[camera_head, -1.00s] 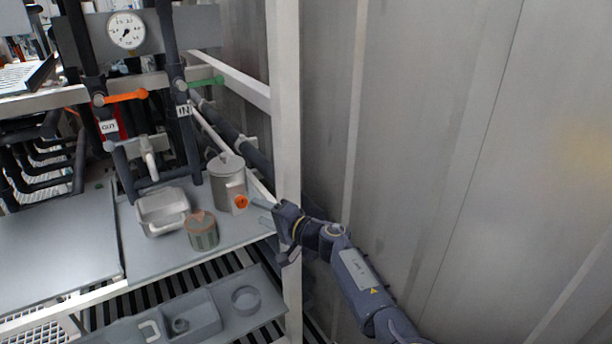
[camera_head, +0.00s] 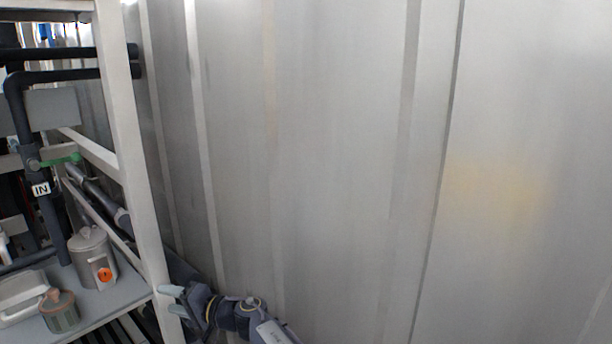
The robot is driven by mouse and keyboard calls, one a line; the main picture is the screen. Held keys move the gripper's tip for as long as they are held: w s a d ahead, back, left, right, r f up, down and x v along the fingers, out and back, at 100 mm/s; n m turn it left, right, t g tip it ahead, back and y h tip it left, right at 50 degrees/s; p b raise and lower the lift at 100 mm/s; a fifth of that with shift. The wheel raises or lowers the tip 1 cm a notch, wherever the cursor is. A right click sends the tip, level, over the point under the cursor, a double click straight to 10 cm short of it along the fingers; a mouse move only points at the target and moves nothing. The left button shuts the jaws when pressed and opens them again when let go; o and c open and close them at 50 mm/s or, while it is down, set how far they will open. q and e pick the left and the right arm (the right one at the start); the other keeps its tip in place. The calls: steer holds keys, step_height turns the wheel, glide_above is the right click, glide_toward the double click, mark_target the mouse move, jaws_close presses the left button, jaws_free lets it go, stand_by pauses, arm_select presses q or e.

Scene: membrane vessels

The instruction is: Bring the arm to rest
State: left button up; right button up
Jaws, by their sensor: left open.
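My left gripper (camera_head: 171,300) shows low in the picture, left of centre, with its two fingers apart and nothing between them. The fingers point left and overlap the white frame post (camera_head: 143,190) in the picture; I cannot tell whether they touch it. Part of my left arm shows behind the gripper and runs out at the bottom edge. My right gripper is not in view.
A lidded grey canister (camera_head: 90,258) with an orange mark, a small ribbed pot (camera_head: 60,312) and a pale tray (camera_head: 20,298) stand on the shelf at lower left. Dark pipes and a green-handled valve (camera_head: 62,157) are above. A metal wall (camera_head: 340,150) fills the right.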

arm_select(q)
steer(key=s+a+f+n+g+h+p, duration=0.2)
steer(key=s+a+f+n+g+h, duration=0.15)
steer(key=s+a+f+g, duration=0.35)
steer(key=s+f+n+h+p, duration=0.2)
steer(key=s+f+h, duration=0.1)
steer(key=s+h, duration=0.65)
steer(key=s+d+r+m+t+h+p, duration=0.1)
steer(key=s+d+r+t+h+p, duration=0.2)
steer(key=s+d+r, duration=0.5)
steer(key=s+d+r+m+t+h+p, duration=0.1)
steer(key=s+d+r+t+h+p, duration=0.3)
steer(key=s+d+r, duration=0.4)
step_height(320, 180, up, 7)
steer(key=shift+s+d+f+p, duration=0.15)
steer(key=shift+s+p, duration=0.15)
steer(key=shift+s, duration=0.9)
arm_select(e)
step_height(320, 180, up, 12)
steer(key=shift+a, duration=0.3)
